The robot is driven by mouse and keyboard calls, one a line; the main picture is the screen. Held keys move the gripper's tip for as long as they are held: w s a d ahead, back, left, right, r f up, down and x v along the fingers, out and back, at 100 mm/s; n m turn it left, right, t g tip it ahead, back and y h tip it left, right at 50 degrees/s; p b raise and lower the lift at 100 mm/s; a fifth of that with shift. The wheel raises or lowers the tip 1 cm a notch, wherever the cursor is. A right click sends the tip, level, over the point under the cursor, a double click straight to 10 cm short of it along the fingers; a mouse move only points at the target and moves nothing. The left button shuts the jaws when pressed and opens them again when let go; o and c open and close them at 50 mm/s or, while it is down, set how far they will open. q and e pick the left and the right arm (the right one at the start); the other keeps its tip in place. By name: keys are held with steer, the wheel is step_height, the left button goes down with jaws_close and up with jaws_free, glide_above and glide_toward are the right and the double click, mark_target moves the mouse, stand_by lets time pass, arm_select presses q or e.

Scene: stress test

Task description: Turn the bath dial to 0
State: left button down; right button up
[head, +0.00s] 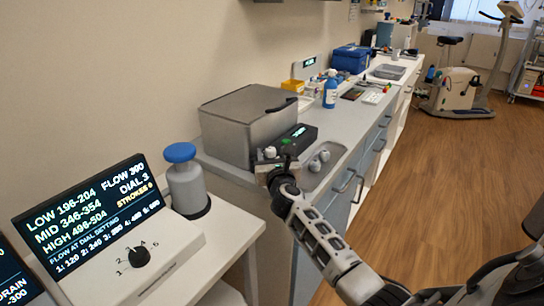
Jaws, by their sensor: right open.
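A grey metal box (241,124), which looks like the bath, stands on the counter with its lid shut. A black panel (303,134) with a small lit display is at its right front. My right gripper (270,158) is at the box's front right corner, open, beside a small pale round part and a green one (287,142). I cannot tell which of these is the bath dial, or whether the fingers touch it; its setting is unreadable. My left gripper is out of view.
A console (92,216) at left reads "DIAL 3" and has a black knob (138,257) marked with numbers. A blue-capped bottle (184,182) stands beside it. Two round items (319,161) sit in a tray right of the gripper. The wooden floor (445,170) is largely clear.

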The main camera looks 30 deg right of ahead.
steer(key=c, duration=1)
steer(key=shift+o, duration=0.2)
